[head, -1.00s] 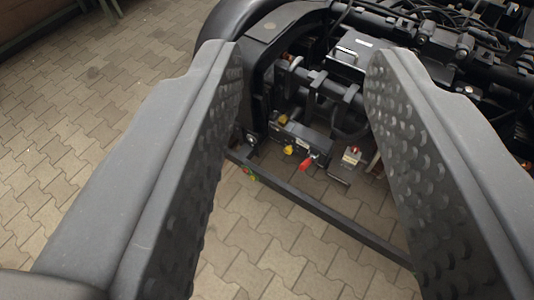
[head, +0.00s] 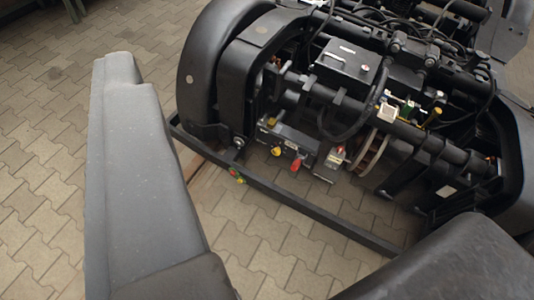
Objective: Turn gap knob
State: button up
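Small coloured controls sit low inside the dark bogie frame. A yellow knob (head: 276,151) and a red knob (head: 296,165) hang below a small dark box (head: 292,136). Another yellow part (head: 271,121) is on top of that box. I cannot tell which is the gap knob. My gripper (head: 305,70) is spread wide, empty and apart from these controls. Its left finger (head: 150,190) fills the left side. Only a dark part of its right side (head: 450,265) shows at the bottom right; the right fingertip is out of view.
A dark bar (head: 300,202) runs across the front of the bogie (head: 225,60), with a red and green button pair (head: 236,175) on it. A grey box with a red top (head: 332,160) stands right of the knobs. Open paving (head: 45,140) lies left and in front.

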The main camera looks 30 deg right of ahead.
aim_at(276, 151)
jog(key=u, duration=0.1)
jog(key=i, duration=1.15)
jog(key=z, duration=1.3)
